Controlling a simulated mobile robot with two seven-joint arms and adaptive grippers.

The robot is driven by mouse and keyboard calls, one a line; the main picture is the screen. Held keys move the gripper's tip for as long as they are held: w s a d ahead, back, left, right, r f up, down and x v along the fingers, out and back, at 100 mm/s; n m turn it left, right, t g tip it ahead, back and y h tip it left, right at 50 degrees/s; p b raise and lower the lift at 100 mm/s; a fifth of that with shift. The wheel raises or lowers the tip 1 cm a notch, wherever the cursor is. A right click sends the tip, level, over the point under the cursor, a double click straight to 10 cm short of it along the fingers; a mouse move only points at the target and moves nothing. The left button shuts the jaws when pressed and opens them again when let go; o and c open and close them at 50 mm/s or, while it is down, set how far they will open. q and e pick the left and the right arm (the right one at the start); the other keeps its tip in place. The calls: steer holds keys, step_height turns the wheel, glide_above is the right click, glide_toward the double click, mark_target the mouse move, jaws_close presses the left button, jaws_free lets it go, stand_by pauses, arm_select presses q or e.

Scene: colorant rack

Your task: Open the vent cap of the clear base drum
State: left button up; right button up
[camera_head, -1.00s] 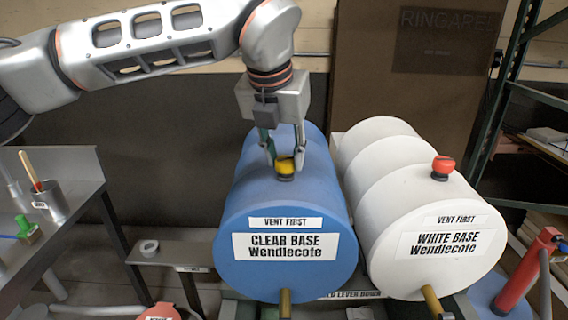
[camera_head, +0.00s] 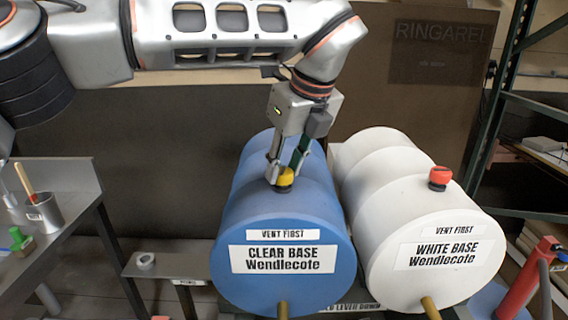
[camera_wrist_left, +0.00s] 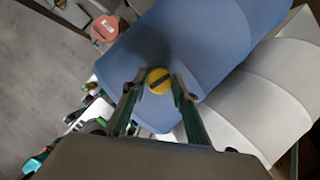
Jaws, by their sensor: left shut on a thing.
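The clear base drum (camera_head: 290,221) is blue and lies on its side in the middle of the head view, its label facing me. Its yellow vent cap (camera_head: 286,176) sits on a dark neck on top of the drum. My left gripper (camera_head: 281,180) reaches down from above and is shut on the yellow cap, one finger on each side. In the left wrist view the cap (camera_wrist_left: 159,80) sits between the fingertips, with a dark bar across its top. The drum (camera_wrist_left: 200,45) fills the area behind it. My right gripper is not in view.
The white base drum (camera_head: 420,215) with a red cap (camera_head: 440,176) lies close on the right. A steel bench (camera_head: 75,200) with a cup (camera_head: 43,212) stands at the left. A low shelf (camera_head: 165,262) holds a small ring. Green shelving (camera_head: 490,110) stands at the right.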

arm_select(q)
steer(key=shift+r+n+g+y+p, duration=0.1)
steer(key=shift+n+g+y+p, duration=0.2)
steer(key=shift+n, duration=0.7)
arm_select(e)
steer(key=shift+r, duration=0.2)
arm_select(q)
steer(key=o, duration=1.1)
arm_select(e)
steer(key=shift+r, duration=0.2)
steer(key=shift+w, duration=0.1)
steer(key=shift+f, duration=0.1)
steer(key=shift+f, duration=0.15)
